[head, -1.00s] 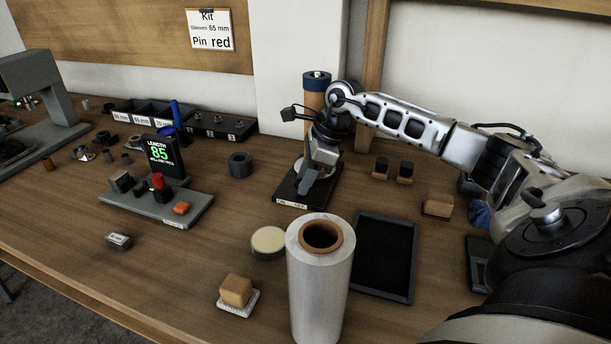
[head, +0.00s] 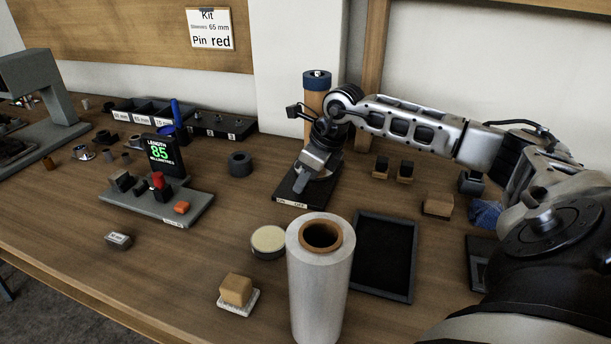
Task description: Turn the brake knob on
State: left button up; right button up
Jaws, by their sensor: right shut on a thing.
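A black brake base (head: 315,197) with a pale label strip reading "ON" and "OFF" on its front edge lies at the middle of the table in the head view. An orange-brown cylinder with a blue top (head: 316,84) stands behind it. My right gripper (head: 303,189) points down over the base, tilted toward its front left, and is shut on the brake knob. The knob is mostly hidden by the fingers, so its exact angle is hard to tell. My left gripper is not in view.
A wrapped film roll (head: 320,285) stands in front of the base. A dark tray (head: 385,255) lies to the right. A gauge stand with a display reading 85 (head: 162,153) and a grey ring (head: 240,164) are on the left.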

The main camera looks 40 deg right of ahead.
jog(key=m, duration=0.2)
jog(key=m+h+b, duration=0.1)
jog(key=m, duration=0.1)
jog(key=m+h, duration=0.1)
jog(key=m, duration=0.1)
jog(key=shift+a+t+b, duration=0.25)
jog(key=shift+t+b, duration=0.05)
jog(key=shift+b, duration=0.1)
jog(key=m+h, duration=0.1)
jog(key=m, duration=0.2)
jog(key=m+g+h+b, duration=0.1)
jog(key=m, duration=0.2)
jog(key=shift+w+a+r+m+h, duration=0.1)
jog(key=shift+a+m+h, duration=0.05)
jog(key=shift+m+h, duration=0.2)
jog(key=o, duration=1)
jog(key=shift+c, duration=0.2)
jog(key=p+v, duration=0.2)
jog(key=v, duration=1.4)
jog(key=shift+w, duration=0.1)
